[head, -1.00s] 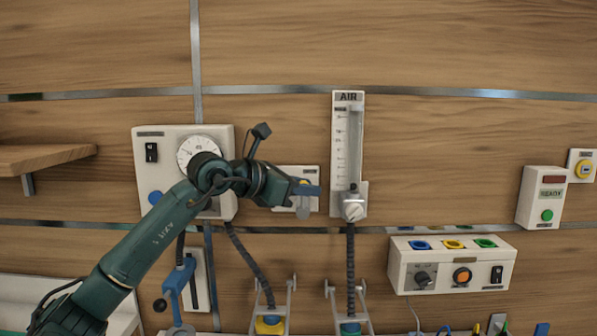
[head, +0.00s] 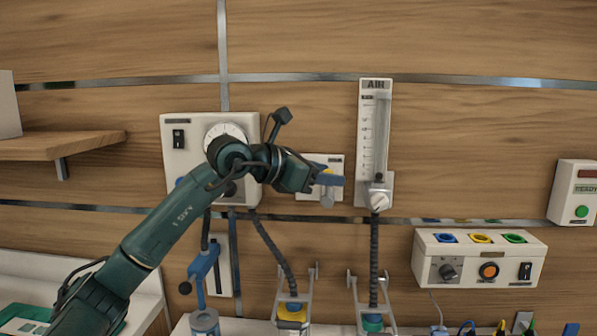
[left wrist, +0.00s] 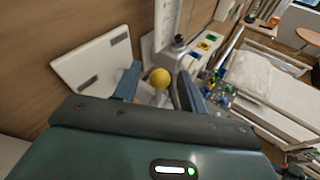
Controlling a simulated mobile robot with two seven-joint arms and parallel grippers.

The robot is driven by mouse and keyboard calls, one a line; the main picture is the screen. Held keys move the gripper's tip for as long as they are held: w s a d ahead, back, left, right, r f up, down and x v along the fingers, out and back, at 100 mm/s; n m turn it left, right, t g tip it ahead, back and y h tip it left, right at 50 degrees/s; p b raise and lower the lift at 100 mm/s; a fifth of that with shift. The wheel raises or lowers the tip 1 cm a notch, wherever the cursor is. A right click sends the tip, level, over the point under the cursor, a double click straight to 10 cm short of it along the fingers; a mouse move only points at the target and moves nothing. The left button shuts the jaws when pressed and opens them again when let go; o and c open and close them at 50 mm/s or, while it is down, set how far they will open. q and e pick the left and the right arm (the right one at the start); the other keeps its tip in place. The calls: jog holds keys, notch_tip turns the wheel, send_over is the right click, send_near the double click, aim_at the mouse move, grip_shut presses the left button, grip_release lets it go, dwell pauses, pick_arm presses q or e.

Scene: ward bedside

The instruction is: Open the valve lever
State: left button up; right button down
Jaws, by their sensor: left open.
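The valve is on a white wall plate (head: 336,161), left of the AIR flow meter. The plate also shows at left in the left wrist view (left wrist: 92,62). The lever has a yellow ball end (left wrist: 160,78), with a pale stem below it. My left gripper (head: 328,180) is in front of the plate and hides much of the lever in the head view. In the left wrist view its blue-grey fingers (left wrist: 157,90) are open, with the yellow ball between them, seemingly apart from both. Contact is hard to tell. My right gripper is not in view.
The AIR flow meter (head: 374,140) stands close right of the gripper. A white gauge panel (head: 183,160) is at left, behind my arm. A white control box (head: 480,257) is at lower right. Hoses hang below. A wooden shelf (head: 60,145) juts out at left.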

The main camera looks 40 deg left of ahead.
pick_arm(q)
jog(key=b+v, duration=0.4)
jog(key=v, duration=0.8)
jog(key=shift+b, duration=0.4)
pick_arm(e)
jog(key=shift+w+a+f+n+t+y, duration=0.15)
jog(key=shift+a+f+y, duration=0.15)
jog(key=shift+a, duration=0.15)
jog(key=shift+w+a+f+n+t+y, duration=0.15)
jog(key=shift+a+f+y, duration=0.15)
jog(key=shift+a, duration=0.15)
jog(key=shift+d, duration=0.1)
